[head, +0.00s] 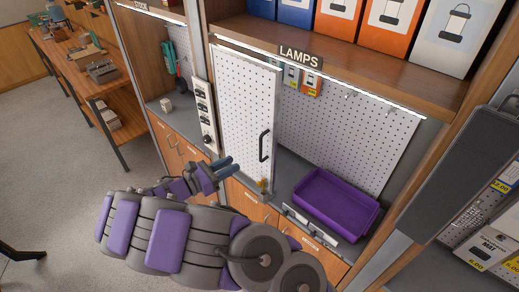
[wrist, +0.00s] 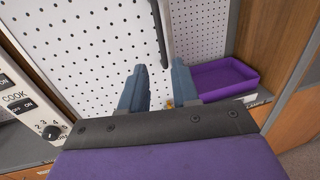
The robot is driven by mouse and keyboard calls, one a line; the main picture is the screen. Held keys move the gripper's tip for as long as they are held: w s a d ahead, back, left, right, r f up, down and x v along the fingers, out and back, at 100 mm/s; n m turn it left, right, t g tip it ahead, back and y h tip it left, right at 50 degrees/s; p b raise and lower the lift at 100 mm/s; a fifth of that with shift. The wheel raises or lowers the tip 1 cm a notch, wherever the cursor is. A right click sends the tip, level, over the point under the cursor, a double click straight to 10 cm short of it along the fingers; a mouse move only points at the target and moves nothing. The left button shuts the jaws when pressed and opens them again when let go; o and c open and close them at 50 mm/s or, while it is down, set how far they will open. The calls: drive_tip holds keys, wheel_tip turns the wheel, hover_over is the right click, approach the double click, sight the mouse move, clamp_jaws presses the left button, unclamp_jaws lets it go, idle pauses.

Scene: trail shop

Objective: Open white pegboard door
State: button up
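The white pegboard door (head: 247,112) stands upright in the lamps bay, at the left of its opening. It has a dark vertical bar handle (head: 265,145) near its right edge. In the wrist view the door (wrist: 85,45) fills the left and middle, and the handle (wrist: 160,30) runs down from the top edge. My gripper (head: 225,168) is in front of the lower door, to the left of and below the handle. In the wrist view its two blue fingers (wrist: 158,85) are apart with nothing between them. The handle's lower end is beyond the fingertips.
A purple tray (head: 335,204) sits on the counter right of the door. A control panel (head: 205,115) with switches and a knob is left of the door. A small brass-coloured object (head: 262,184) stands by the door's lower right corner. Boxed lamps (head: 395,25) fill the shelf above.

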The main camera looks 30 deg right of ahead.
sight(260, 159)
drive_tip(key=d, duration=0.4)
drive_tip(key=w+d, duration=0.1)
drive_tip(key=d, duration=0.3)
drive_tip(key=w+d, duration=0.1)
drive_tip(key=d, duration=0.3)
drive_tip(key=shift+d+p, duration=0.1)
drive_tip(key=shift+p, duration=0.2)
drive_tip(key=shift+s, duration=0.1)
clamp_jaws()
